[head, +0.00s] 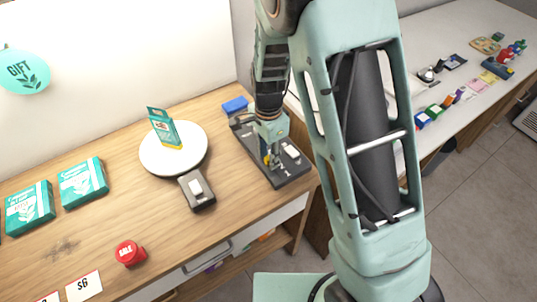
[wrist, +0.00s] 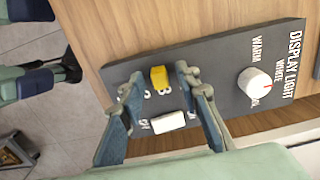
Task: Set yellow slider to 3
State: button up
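The yellow slider (wrist: 158,76) is a small knob on the dark control panel (wrist: 225,65), near the panel's end away from the lettering. My gripper (wrist: 158,82) is open, with one finger on each side of the yellow slider in the wrist view. Gaps show between the fingers and the slider. In the head view my gripper (head: 269,152) is low over the panel (head: 286,178), and the yellow slider is mostly hidden there.
In the head view, a blue box (head: 235,105), a round white stand (head: 155,162) and a small grey device (head: 197,190) are nearby.

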aim_at(268, 158)
notch_tip(268, 158, up, 12)
dwell(0.6)
